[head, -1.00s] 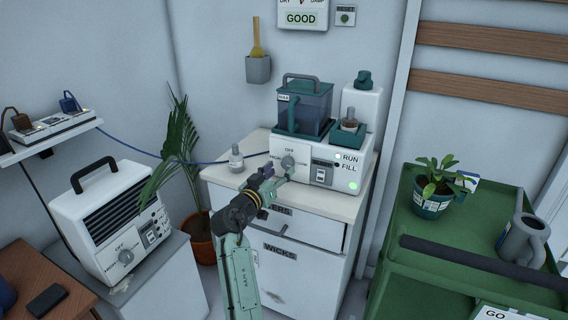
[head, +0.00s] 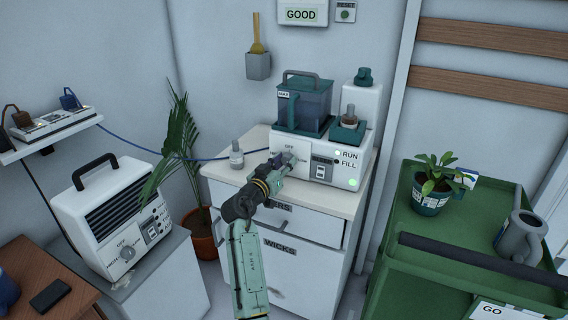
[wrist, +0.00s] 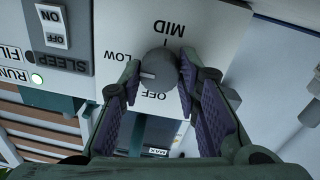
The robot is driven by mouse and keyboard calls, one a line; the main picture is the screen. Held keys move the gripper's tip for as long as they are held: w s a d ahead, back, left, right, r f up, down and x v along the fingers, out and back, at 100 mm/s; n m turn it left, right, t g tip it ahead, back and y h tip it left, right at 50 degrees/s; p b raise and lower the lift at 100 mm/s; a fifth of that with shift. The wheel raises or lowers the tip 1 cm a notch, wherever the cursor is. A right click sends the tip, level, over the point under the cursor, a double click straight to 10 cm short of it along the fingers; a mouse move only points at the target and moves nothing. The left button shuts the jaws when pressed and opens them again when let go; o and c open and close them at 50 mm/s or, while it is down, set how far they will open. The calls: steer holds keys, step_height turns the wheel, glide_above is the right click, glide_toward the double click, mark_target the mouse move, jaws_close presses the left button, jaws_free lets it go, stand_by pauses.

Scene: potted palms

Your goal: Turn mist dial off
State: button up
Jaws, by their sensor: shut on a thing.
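The mist dial (wrist: 158,68) is a grey round knob on the white front panel of the humidifier (head: 331,143). In the wrist view it sits between my fingertips, with labels LOW, MID and OFF around it. Its pale mark points to the side between LOW and OFF. My gripper (wrist: 160,78) is shut on the dial, a finger on either side. In the head view my gripper (head: 287,161) covers part of the dial area, and the OFF label shows just above it.
A small bottle (head: 236,157) stands on the cabinet top left of the humidifier. A heater (head: 112,215) and a palm (head: 178,150) are further left, a green cart (head: 400,225) right.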

steer(key=c, duration=0.5)
steer(key=shift+c, duration=0.2)
steer(key=shift+n, duration=0.3)
steer(key=n, duration=0.3)
steer(key=shift+n, duration=0.3)
steer(key=n, duration=0.3)
steer(key=shift+n, duration=0.4)
steer(key=n+p, duration=0.3)
steer(key=n, duration=0.3)
steer(key=shift+n+t, duration=0.3)
steer(key=shift+t, duration=0.1)
steer(key=shift+n+y+p, duration=0.3)
steer(key=shift+n+p, duration=1)
steer(key=shift+n, duration=0.7)
steer(key=shift+f, duration=0.1)
